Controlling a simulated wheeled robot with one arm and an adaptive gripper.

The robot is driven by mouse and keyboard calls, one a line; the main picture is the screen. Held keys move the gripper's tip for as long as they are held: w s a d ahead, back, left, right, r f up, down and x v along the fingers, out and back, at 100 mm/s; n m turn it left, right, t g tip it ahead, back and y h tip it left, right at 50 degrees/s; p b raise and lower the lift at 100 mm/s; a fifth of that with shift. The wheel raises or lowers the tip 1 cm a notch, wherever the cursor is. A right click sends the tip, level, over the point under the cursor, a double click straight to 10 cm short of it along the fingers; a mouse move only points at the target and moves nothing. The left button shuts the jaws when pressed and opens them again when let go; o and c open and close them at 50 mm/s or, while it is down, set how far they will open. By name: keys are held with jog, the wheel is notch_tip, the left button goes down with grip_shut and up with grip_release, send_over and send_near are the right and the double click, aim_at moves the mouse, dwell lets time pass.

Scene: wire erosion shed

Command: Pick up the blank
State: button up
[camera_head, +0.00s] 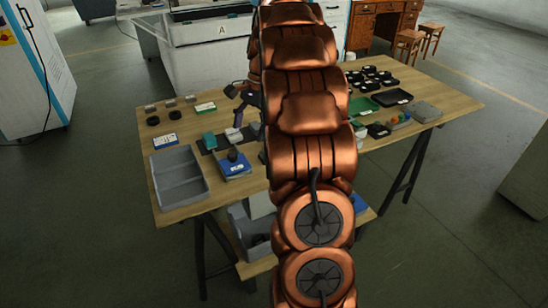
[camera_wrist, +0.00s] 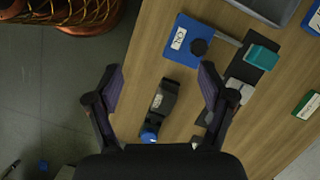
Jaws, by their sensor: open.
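I cannot tell for sure which thing is the blank. Small grey blocks (camera_head: 170,102) stand in a row at the back left of the table in the head view and may be blanks. My gripper (camera_wrist: 161,70) is open and empty, its two fingers spread above the table in the wrist view. A dark device with a pale label and a blue end (camera_wrist: 160,105) lies below, between the fingers in the picture. A teal block (camera_wrist: 262,57) sits on a black mat right of the fingers. My arm hides the middle of the table in the head view.
A blue labelled box (camera_wrist: 184,42) with a black knob is beside the mat. A grey two-part tray (camera_head: 180,178) lies at the table's front left. Black round pieces (camera_head: 153,121) are near the grey blocks. Black and green trays (camera_head: 392,97) fill the right side.

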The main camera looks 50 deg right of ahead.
jog(key=d+f+m+b, duration=0.1)
jog(key=d+f, duration=0.1)
jog(key=d, duration=0.2)
jog(key=d+f+m, duration=0.2)
jog(key=d, duration=0.3)
jog(key=d+f+m+t+b, duration=0.1)
jog(key=d+f, duration=0.2)
jog(key=d, duration=0.2)
jog(key=shift+d+f+m+y+b, duration=0.1)
jog(key=shift+d+m+y+b, duration=0.05)
jog(key=shift+m+y+b, duration=0.2)
jog(key=shift+w+x, duration=0.2)
jog(key=shift+x, duration=1.7)
jog(key=shift+w+x, duration=0.15)
jog(key=shift+x, duration=1.7)
grip_shut()
